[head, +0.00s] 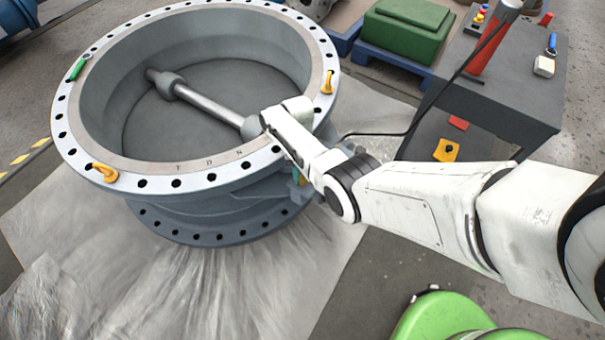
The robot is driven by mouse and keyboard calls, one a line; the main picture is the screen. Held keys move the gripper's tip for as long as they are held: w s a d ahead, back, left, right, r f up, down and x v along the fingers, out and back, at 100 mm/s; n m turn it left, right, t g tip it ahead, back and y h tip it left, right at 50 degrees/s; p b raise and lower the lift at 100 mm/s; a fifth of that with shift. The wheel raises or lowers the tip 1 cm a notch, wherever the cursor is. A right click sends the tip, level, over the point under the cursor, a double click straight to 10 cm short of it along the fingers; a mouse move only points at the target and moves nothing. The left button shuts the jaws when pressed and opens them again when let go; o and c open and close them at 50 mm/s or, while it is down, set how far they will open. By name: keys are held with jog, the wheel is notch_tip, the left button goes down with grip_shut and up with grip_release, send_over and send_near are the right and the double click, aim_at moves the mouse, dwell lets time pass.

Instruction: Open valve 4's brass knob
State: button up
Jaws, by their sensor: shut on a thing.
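A large grey butterfly valve (238,180) lies flat on a sheet, its wide round bore facing up. A shaft (215,105) crosses the bore. My white arm reaches in from the right, and its wrist end is over the valve's right rim. My gripper's jaws are hidden behind my own arm, so their contact with anything cannot be seen. Small teal and yellowish parts show below the wrist at the valve's right side, too small to make out. I cannot pick out the brass knob clearly, nor a number 4.
Orange lifting eyes (103,172) and a green-handled item (78,68) sit on the flange. A dark bench (505,95) with tools stands at the back right. A green case (405,28) is on a blue pallet. A grey sheet (215,290) covers the floor in front.

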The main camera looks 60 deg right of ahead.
jog(key=o, duration=1)
jog(key=shift+o, duration=0.2)
jog(key=p+v, duration=0.2)
jog(key=v, duration=0.8)
jog(key=shift+r, duration=0.35)
jog(key=s+a+r+n+t+h+p, duration=0.2)
jog(key=s+a+n+p, duration=0.3)
jog(key=s+a, duration=0.6)
jog(key=s+a+r+n+t+h+p, duration=0.1)
jog(key=s+a+r, duration=0.4)
jog(key=s+r, duration=0.6)
jog(key=r+n+t+p, duration=0.1)
jog(key=n+p, duration=0.1)
jog(key=shift+s+n+p, duration=0.3)
jog(key=shift+s+p, duration=0.05)
jog(key=shift+s, duration=0.05)
